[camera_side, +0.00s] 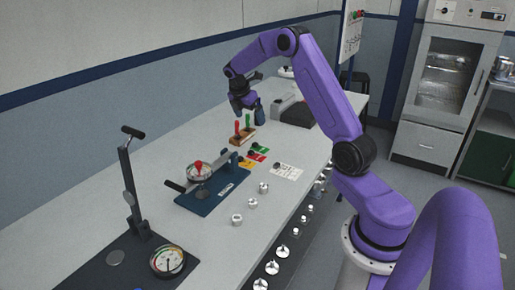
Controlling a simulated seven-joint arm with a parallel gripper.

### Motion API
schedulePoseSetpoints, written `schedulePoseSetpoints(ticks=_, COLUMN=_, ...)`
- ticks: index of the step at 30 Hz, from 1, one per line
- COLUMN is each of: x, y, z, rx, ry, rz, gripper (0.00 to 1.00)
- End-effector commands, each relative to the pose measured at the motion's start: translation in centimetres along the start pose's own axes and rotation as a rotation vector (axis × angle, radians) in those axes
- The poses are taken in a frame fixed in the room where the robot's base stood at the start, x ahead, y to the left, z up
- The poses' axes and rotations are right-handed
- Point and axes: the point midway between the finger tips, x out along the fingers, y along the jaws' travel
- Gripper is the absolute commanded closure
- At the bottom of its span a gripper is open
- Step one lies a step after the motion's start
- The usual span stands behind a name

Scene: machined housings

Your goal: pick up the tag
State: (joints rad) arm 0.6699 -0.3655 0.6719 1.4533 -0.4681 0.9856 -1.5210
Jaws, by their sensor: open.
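I cannot tell which one is the task's tag. My gripper (249,108) is open and hangs above the bench, behind and above the tags, apart from them. Nothing is visible between its fingers, though they are small in this view.
A wooden block (242,138) with red and green handles stands just behind the tags. A white printed sheet (287,172) lies to their right. A blue fixture (212,193) and several metal housings (252,203) are nearer. A gauge (167,261) sits front left.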

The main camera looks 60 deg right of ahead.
Motion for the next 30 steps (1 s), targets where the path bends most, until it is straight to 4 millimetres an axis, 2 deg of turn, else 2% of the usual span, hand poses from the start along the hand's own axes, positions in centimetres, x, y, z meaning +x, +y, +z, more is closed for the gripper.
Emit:
schedulePoseSetpoints(ticks=3, x=2.5, y=-0.1, z=-0.1, rx=0.001, ry=0.002, rz=-0.006, gripper=0.00)
schedulePoseSetpoints(ticks=13, x=8.4, y=-0.1, z=-0.1, rx=0.001, ry=0.002, rz=-0.004, gripper=0.00)
schedulePoseSetpoints(ticks=16, x=9.6, y=-0.1, z=-0.2, rx=0.000, ry=0.002, rz=-0.002, gripper=0.00)
schedulePoseSetpoints(ticks=23, x=11.0, y=-0.1, z=-0.1, rx=0.002, ry=0.002, rz=-0.001, gripper=0.00)
schedulePoseSetpoints(ticks=30, x=14.2, y=-0.1, z=-0.3, rx=0.001, ry=0.002, rz=-0.002, gripper=0.00)
